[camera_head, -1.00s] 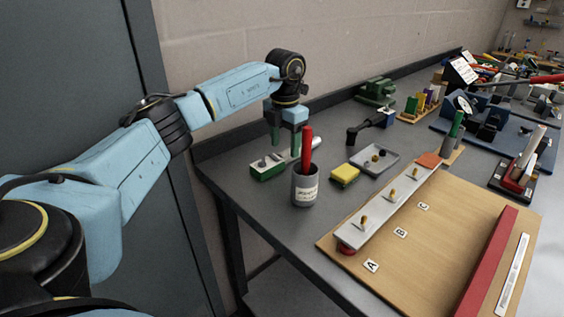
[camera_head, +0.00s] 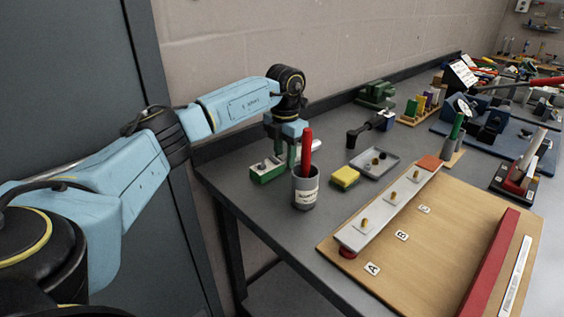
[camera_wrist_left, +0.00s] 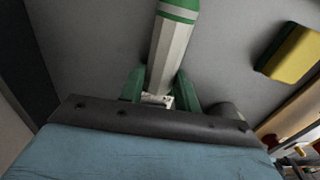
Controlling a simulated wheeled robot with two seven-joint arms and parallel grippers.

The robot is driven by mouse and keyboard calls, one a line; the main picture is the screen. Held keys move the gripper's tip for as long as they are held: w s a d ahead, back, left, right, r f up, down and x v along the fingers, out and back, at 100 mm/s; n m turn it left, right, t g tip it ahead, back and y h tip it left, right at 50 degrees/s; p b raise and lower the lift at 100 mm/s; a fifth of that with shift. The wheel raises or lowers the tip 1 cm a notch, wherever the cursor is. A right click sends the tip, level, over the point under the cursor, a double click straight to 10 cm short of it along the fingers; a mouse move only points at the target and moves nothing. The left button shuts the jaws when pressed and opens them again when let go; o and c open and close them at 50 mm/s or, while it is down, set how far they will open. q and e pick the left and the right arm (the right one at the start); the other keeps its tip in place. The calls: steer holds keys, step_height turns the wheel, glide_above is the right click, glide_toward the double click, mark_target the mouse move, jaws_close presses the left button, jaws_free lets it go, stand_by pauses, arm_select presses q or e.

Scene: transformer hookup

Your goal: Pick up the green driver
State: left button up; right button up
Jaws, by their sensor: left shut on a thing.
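The green driver (camera_wrist_left: 172,45) has a pale faceted handle with a green band near its far end in the left wrist view. Its pale handle also shows in the head view (camera_head: 316,146); it lies low over the bench, beside a small green-and-white block (camera_head: 267,172). My left gripper (camera_head: 286,160) points down behind the grey cup. Its green fingers (camera_wrist_left: 158,92) are on both sides of the driver's near part, shut on it. The cup hides part of the grip in the head view. My right gripper is not in view.
A grey cup (camera_head: 305,192) with a red-handled tool (camera_head: 307,148) stands close in front of my left gripper. A yellow sponge (camera_head: 345,177) and a grey tray (camera_head: 362,163) lie to the right. A wooden board (camera_head: 420,255) fills the front right.

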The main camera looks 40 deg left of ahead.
mark_target(285, 154)
arm_select(q)
steer(key=shift+r, duration=0.2)
step_height(285, 154, up, 10)
steer(key=p, duration=0.2)
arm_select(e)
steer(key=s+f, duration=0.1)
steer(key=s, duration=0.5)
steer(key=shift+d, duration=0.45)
arm_select(q)
steer(key=shift+f, duration=0.1)
steer(key=o, duration=0.6)
jaws_close()
